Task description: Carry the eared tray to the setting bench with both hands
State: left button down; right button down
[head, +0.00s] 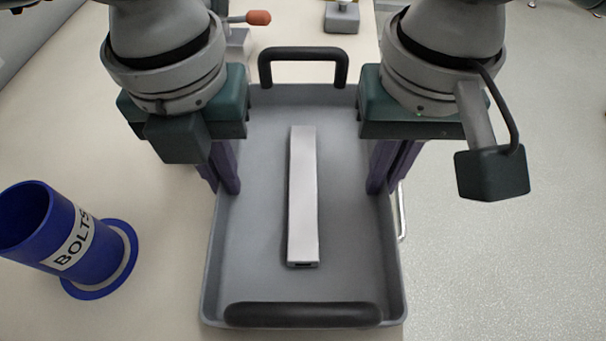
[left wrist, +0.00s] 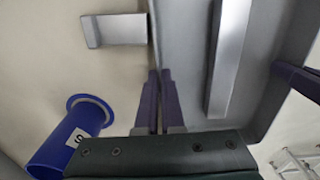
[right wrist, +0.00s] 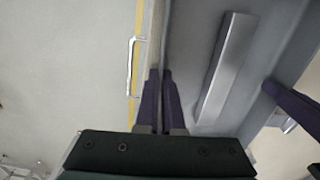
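The eared tray (head: 250,250) is a grey shallow tray with a black handle at its far end (head: 303,55) and near end (head: 303,314). A pale metal bar (head: 303,195) lies lengthwise in it. My left gripper (head: 224,185) is at the left side wall, its fingers close together on either side of the wall, also in the left wrist view (left wrist: 160,98). My right gripper (head: 388,185) is likewise at the right side wall, also in the right wrist view (right wrist: 160,98). Both look shut on the walls. Whether the tray touches the surface below is unclear.
A red-knobbed lever (head: 258,18) and a small metal block (head: 341,18) are at the far side. Open speckled floor (head: 500,270) lies to the right.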

pick_arm(q)
jog(key=shift+r, duration=0.15)
pick_arm(e)
jog(key=shift+r, duration=0.15)
dwell(0.6)
